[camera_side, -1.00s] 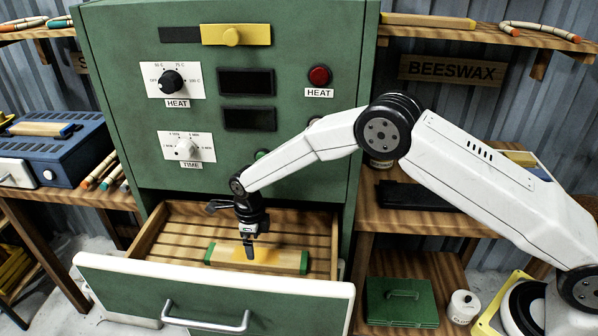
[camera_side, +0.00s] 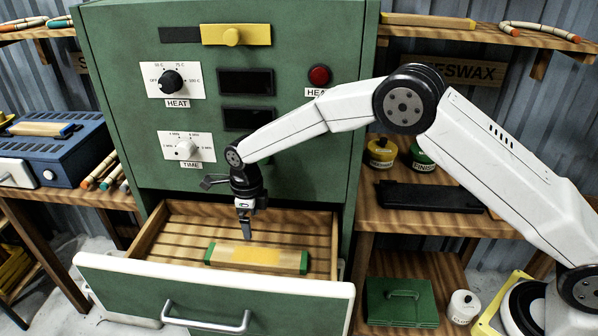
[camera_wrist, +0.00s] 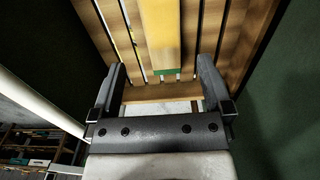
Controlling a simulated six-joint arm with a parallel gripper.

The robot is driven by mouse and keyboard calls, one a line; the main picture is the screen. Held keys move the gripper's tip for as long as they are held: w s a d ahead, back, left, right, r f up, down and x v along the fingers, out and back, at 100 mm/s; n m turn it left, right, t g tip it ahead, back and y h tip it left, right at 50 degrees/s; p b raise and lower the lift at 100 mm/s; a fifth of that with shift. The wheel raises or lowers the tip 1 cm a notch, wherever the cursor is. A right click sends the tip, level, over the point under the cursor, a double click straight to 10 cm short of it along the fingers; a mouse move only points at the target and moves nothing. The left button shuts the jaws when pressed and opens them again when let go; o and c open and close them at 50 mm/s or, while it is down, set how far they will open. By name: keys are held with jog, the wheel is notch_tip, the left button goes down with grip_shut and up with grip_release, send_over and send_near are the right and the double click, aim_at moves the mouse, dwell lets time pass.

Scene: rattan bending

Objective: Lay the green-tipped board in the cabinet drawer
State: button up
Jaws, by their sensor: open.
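The green-tipped board (camera_side: 256,257) lies flat on the slats of the open cabinet drawer (camera_side: 176,241), with a yellow patch on its middle. In the wrist view the board (camera_wrist: 160,35) points away from me, with one green end nearest. My gripper (camera_side: 246,236) is above the drawer, over the board's left part and apart from it. In the wrist view my gripper (camera_wrist: 160,88) has its two fingers wide apart with nothing between them.
The green cabinet (camera_side: 290,160) rises behind the drawer, with knobs and a red button. The drawer's front panel (camera_side: 215,290) with its handle stands nearest the camera. A shelf with yellow and green tins (camera_side: 381,152) is to the right.

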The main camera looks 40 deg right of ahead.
jog(key=s+d+r+n+t, duration=0.1)
jog(key=s+d+r+n, duration=0.6)
jog(key=s+d+n, duration=0.75)
jog(key=s+n, duration=0.4)
jog(key=s+d+n+t, duration=0.1)
jog(key=s+d+n, duration=0.2)
jog(key=s+n, duration=0.4)
jog(key=shift+s+d+r+n+t, duration=0.3)
jog(key=shift+d+r+n, duration=0.05)
jog(key=shift+n, duration=0.4)
